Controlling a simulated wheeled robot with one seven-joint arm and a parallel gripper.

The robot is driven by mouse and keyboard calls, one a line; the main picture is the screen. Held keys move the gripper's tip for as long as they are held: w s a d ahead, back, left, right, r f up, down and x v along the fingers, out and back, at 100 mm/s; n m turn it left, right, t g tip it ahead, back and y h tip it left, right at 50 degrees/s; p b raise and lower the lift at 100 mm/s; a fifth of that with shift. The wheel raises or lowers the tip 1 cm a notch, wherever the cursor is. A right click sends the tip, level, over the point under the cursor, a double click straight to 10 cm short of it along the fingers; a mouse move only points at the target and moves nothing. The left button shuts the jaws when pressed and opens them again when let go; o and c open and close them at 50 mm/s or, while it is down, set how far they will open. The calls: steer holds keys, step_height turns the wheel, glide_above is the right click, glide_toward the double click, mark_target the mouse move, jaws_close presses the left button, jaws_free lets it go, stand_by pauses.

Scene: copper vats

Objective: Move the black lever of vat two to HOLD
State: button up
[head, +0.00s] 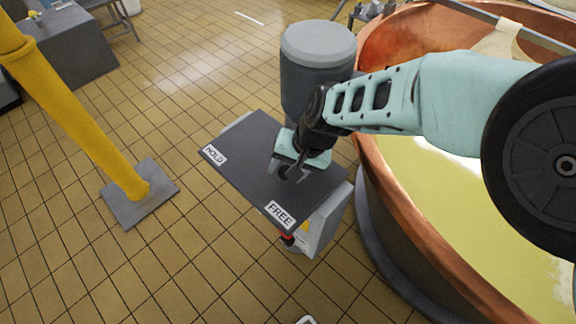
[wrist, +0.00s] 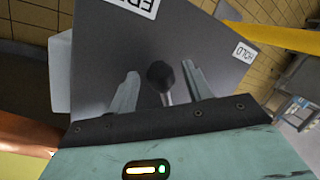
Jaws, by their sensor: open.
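The dark panel (head: 245,150) has a white HOLD label (head: 214,155) at its left end and a white FREE label (head: 279,214) at its near right end. In the wrist view, the black lever's round knob (wrist: 159,73) and short shaft show between my fingers, with a gap on each side. There the HOLD label (wrist: 243,52) is to the right and the partly cut-off FREE label (wrist: 138,5) is at the top. My gripper (head: 287,175) is open over the panel's right part, nearer FREE than HOLD. In the head view it largely hides the lever.
A large copper vat (head: 375,180) with pale yellow liquid stands at right, close to the panel. A grey cylinder (head: 315,75) rises behind the panel. A yellow post (head: 85,120) on a grey foot stands at left. Tiled floor between post and panel is clear.

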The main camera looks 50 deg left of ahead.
jaws_close()
